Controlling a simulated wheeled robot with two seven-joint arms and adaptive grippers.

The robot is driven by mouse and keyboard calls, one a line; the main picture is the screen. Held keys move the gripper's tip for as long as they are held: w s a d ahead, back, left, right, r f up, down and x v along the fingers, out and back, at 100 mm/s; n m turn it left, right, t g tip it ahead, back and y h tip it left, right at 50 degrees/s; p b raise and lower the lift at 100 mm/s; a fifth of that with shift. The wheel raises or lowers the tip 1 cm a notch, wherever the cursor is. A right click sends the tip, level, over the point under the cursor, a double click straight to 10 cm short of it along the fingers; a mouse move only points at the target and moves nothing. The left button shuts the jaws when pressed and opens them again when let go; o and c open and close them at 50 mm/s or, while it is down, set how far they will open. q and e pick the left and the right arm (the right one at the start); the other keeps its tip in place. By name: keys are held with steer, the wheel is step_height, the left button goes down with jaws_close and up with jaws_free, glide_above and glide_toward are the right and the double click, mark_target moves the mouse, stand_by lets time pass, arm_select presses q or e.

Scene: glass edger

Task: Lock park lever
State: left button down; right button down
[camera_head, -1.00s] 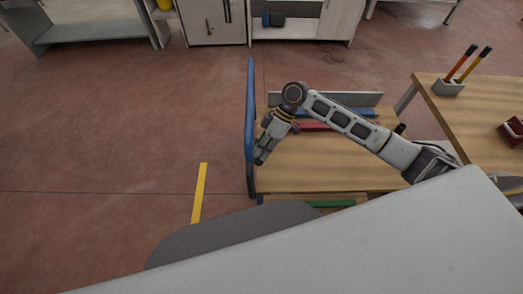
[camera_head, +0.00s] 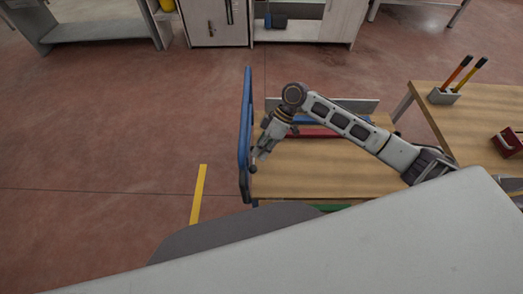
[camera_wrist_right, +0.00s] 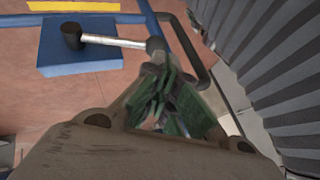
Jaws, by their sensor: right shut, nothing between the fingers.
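The park lever (camera_wrist_right: 110,40) shows in the right wrist view as a metal rod with a black knob, lying sideways above a blue plate (camera_wrist_right: 80,58). Its inner end meets a dark pivot by a blue tube. In the head view a small dark knob (camera_head: 253,169) beside the cart's blue handle (camera_head: 245,125) seems to be the same lever. My right gripper (camera_head: 259,154) is shut and empty above that end of the cart. In the wrist view its green-padded fingers (camera_wrist_right: 160,85) are close to the pivot; contact is unclear. My left gripper is not in view.
The cart's wooden deck (camera_head: 320,172) extends right under my right arm, with red and blue bars at its back. A workbench (camera_head: 475,120) with a tool holder (camera_head: 443,97) and red box (camera_head: 508,142) stands right. Floor left of the cart is clear beyond a yellow stripe (camera_head: 198,195).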

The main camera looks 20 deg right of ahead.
steer(key=b+v, duration=0.1)
steer(key=v, duration=0.9)
steer(key=shift+s+a+r+b, duration=0.15)
steer(key=shift+s+a+b, duration=0.05)
steer(key=shift+s+b, duration=0.15)
steer(key=shift+s, duration=0.1)
